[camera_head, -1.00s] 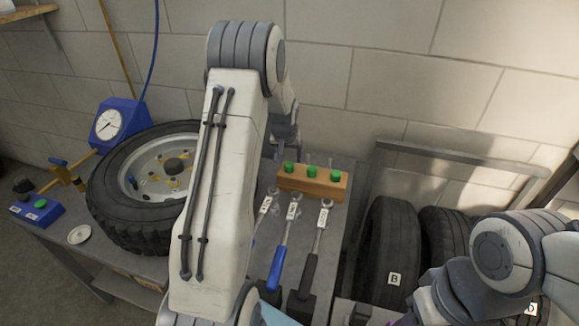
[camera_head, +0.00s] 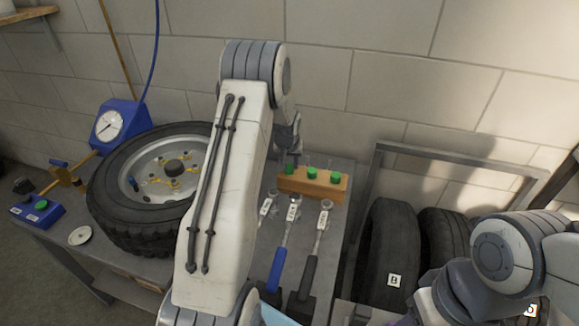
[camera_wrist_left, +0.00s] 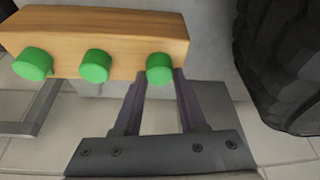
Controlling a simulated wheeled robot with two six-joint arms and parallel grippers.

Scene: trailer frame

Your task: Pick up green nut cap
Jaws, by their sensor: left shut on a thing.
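A wooden block (camera_head: 312,184) on the workbench carries three green nut caps in a row. The leftmost green cap (camera_head: 289,168) in the head view is the rightmost one (camera_wrist_left: 159,68) in the left wrist view. My left gripper (camera_wrist_left: 161,78) is shut on this cap, with one finger on each side; the cap is still at the block. The middle cap (camera_head: 312,173) and the right cap (camera_head: 336,177) are free. In the head view my left forearm hides part of the bench. My right arm shows at lower right, but its gripper is not visible.
A wheel with a tyre (camera_head: 112,205) lies left of the block. A blue-handled wrench (camera_head: 277,270) and a black-handled wrench (camera_head: 309,275) lie in front of it. Tyres (camera_head: 393,245) stand in a metal rack (camera_head: 450,158) to the right. A blue gauge (camera_head: 118,123) stands behind.

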